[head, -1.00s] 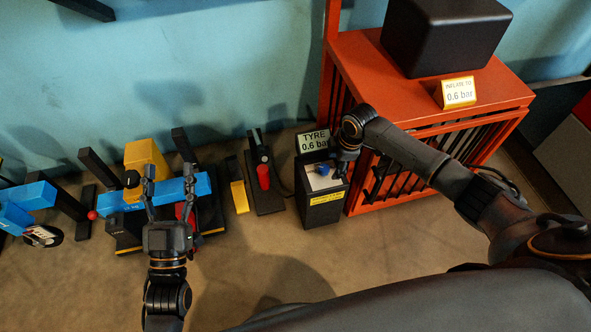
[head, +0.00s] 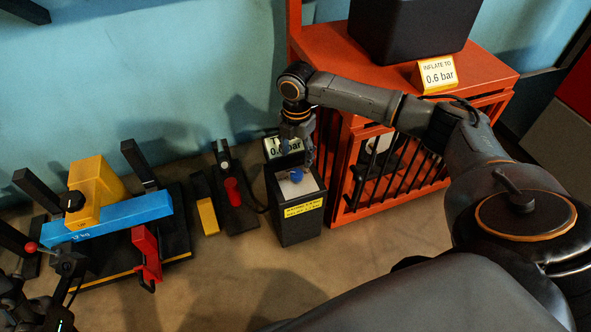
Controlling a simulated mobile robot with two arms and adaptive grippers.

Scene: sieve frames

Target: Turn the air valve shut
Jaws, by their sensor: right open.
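A blue valve knob (head: 297,176) sits on the pale top of a black box (head: 298,222) with a yellow label on its front. A sign (head: 284,147) reading "TYRE" and "0.6 bar" stands behind it, partly covered by my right gripper. My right gripper (head: 298,160) points down over the box with its fingers open near the knob. I cannot tell whether they touch it. My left gripper (head: 66,264) is partly in view at the lower left corner, dark and unclear, well away from the box.
A red slatted cage (head: 425,110) stands right of the box, with a yellow "INFLATE TO 0.6 bar" sign (head: 437,75) on top. A red-handled device (head: 233,192) stands left of the box. A blue bar (head: 118,216) with a yellow block lies further left. Floor in front is clear.

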